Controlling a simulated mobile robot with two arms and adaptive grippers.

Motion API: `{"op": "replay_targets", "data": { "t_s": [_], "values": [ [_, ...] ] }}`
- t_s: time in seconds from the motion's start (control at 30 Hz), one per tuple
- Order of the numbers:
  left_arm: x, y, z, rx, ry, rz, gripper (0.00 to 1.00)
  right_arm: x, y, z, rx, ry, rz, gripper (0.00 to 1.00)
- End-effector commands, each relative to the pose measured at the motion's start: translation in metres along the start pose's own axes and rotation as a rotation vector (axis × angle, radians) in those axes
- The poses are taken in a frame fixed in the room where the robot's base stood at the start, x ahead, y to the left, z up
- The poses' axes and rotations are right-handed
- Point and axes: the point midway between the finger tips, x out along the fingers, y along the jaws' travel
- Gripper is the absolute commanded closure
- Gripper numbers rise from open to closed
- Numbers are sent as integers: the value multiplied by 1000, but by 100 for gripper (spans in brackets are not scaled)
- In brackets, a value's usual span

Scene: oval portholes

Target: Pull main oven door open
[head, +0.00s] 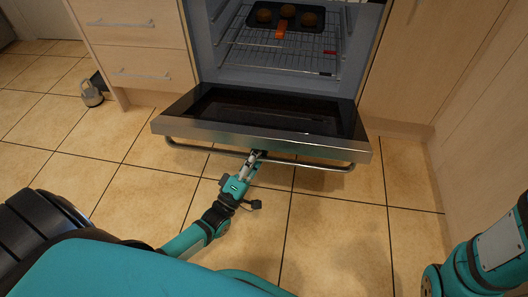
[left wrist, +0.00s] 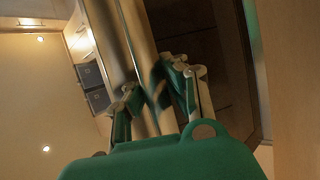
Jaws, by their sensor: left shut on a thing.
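The main oven door (head: 262,115) is folded far down, with its dark inner glass facing up. Its steel handle bar (head: 315,163) runs along the front edge. My left gripper (head: 255,156) is shut on the handle near its middle. In the left wrist view, the fingers of my left gripper (left wrist: 152,90) sit on both sides of the steel bar. The oven cavity (head: 285,60) is open to view, with wire racks and a dark tray (head: 287,17) holding round brown items. My right gripper is not in view; only part of my right arm shows at the lower right.
Wooden drawers (head: 140,50) stand left of the oven and a cabinet panel (head: 420,60) stands right of it. A small metal kettle-like object (head: 92,95) is on the floor at the left. The tiled floor (head: 330,230) before the door is clear.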

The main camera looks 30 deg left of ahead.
Motion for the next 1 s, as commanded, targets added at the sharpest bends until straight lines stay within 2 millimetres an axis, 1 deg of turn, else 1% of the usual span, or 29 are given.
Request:
{"op": "replay_targets", "data": {
  "t_s": [0.03, 0.1, 0.53, 0.57, 0.6, 0.83, 1.0],
  "values": [
    [-8, 3, 8, -12, -10, 18, 100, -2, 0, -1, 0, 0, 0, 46],
    [-9, 1, 8, -12, -10, 18, 100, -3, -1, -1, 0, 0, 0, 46],
    [-10, 0, 8, -14, -10, 18, 100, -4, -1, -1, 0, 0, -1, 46],
    [-10, 0, 8, -14, -10, 18, 89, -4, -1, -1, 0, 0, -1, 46],
    [-10, 0, 8, -13, -10, 18, 84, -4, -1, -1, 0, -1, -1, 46],
    [-9, -1, 5, -8, -6, 16, 54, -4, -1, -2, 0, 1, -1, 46],
    [-9, -2, 4, -6, -5, 14, 53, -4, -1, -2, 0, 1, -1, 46]
  ]
}}
